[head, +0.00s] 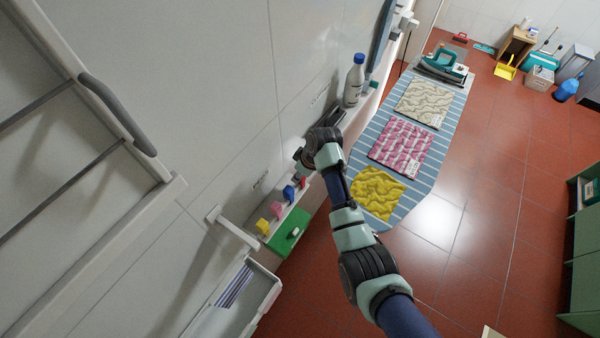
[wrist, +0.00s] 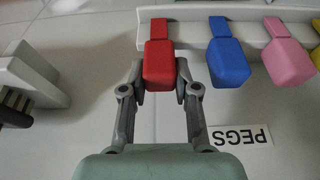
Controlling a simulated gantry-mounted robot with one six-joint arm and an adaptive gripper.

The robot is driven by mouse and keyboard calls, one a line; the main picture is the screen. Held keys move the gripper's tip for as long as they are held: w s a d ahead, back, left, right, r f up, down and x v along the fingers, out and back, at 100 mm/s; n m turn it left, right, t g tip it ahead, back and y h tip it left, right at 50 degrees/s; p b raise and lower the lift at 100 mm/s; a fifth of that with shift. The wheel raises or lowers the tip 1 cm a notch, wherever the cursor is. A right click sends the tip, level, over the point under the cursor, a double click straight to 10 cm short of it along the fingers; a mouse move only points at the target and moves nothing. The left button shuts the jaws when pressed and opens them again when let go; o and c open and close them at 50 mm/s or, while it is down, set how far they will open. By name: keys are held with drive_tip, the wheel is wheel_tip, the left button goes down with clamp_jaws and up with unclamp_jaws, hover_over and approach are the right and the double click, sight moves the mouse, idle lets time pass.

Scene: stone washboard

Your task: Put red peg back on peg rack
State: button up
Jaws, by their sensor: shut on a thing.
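The red peg (wrist: 159,62) is between the two fingertips of my gripper (wrist: 160,80), which is shut on it. Its narrow upper end overlaps the white peg rack (wrist: 255,30) in the wrist view, in line with the other pegs; I cannot tell whether it is seated. The blue peg (wrist: 228,62), the pink peg (wrist: 290,52) and a yellow peg, cut by the right edge, hang in a row to its right. In the head view, my gripper (head: 303,160) is at the wall by the rack's upper end, near the blue peg (head: 289,193).
A PEGS label (wrist: 240,136) is on the wall by the rack. A green box (head: 290,232) stands beside the rack. A striped ironing board (head: 410,200) with folded cloths and a white bottle (head: 355,80) are near my arm. The red floor beyond is mostly clear.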

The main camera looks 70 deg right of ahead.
idle(0.3)
drive_tip(key=o, duration=0.9)
drive_tip(key=v, duration=1.2)
